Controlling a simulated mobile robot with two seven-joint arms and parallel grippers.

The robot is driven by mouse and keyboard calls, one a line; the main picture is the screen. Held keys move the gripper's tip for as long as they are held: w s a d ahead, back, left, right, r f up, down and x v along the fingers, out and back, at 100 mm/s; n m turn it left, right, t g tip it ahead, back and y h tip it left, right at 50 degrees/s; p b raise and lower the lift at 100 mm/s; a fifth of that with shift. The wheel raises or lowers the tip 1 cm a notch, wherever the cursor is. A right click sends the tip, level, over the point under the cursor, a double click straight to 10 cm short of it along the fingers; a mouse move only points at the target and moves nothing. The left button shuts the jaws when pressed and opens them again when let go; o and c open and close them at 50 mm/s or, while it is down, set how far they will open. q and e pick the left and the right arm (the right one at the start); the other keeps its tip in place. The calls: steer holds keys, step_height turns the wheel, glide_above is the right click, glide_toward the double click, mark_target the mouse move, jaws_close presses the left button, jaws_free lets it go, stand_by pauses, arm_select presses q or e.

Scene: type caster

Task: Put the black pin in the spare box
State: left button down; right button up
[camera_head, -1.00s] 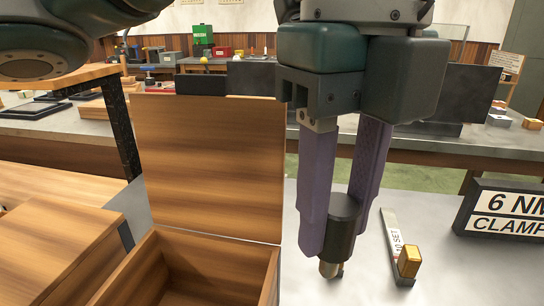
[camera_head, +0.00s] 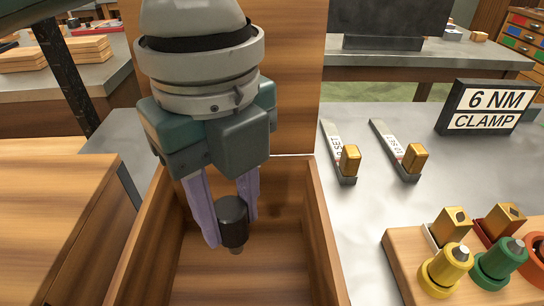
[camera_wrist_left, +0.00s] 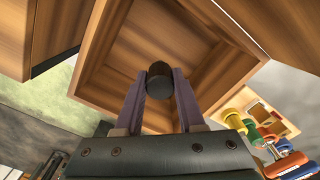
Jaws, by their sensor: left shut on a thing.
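The black pin (camera_head: 232,222) is a short dark cylinder with a brassy tip pointing down. My left gripper (camera_head: 228,226) is shut on it, with a purple finger on either side. The pin is upright over the open wooden box (camera_head: 318,215), inside its outline in the head view. In the left wrist view the pin (camera_wrist_left: 160,82) shows between the fingertips with the box (camera_wrist_left: 205,30) around and beyond it. How far the pin is above the box floor is hard to tell. No label shows on the box. My right gripper is not in view.
A wooden block (camera_head: 50,215) stands left of the box. Right of it lie two metal strips with brass blocks (camera_head: 350,160) and a wooden rack (camera_head: 405,275) holding yellow and green knobbed parts. A "6 NM CLAMP" sign (camera_head: 490,108) stands further back.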

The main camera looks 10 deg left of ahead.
mark_target(235, 250)
arm_select(q)
step_height(235, 250, down, 7)
steer(key=shift+r+b, duration=0.2)
steer(key=shift+b, duration=0.3)
steer(key=shift+f, duration=0.1)
steer(key=c, duration=0.5)
jaws_free()
step_height(235, 250, up, 12)
steer(key=shift+r+p, duration=0.1)
steer(key=shift+p, duration=0.8)
